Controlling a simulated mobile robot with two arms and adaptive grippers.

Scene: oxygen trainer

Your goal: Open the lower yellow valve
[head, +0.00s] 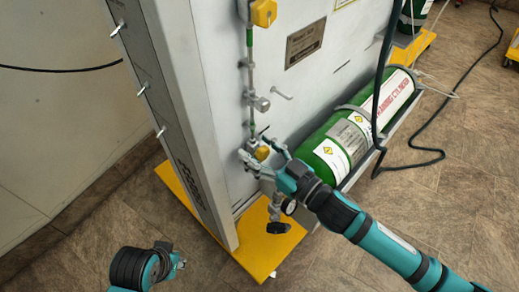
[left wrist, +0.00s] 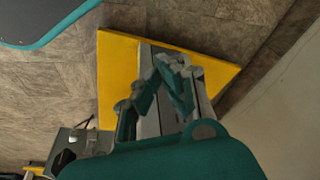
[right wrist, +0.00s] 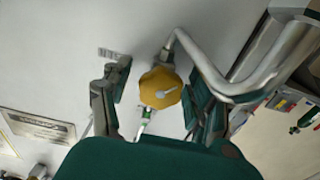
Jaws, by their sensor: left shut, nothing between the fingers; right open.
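The lower yellow valve (head: 262,153) is a round knob low on the grey panel. In the right wrist view the yellow knob (right wrist: 160,88) shows face on, with a pale pointer line on it. My right gripper (right wrist: 162,85) is open, with one finger on each side of the knob; it also shows at the valve in the head view (head: 262,150). I cannot tell whether the fingers touch it. My left gripper (head: 178,263) is low at the left, away from the panel; in the left wrist view (left wrist: 172,62) its fingers are shut and empty.
An upper yellow valve (head: 264,12) sits higher on the panel (head: 225,80). A bent metal pipe (right wrist: 215,75) runs close beside the right gripper. A green cylinder (head: 350,135) lies to the right. A yellow base (head: 265,255) juts out below. A black cable (head: 425,150) hangs to the floor.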

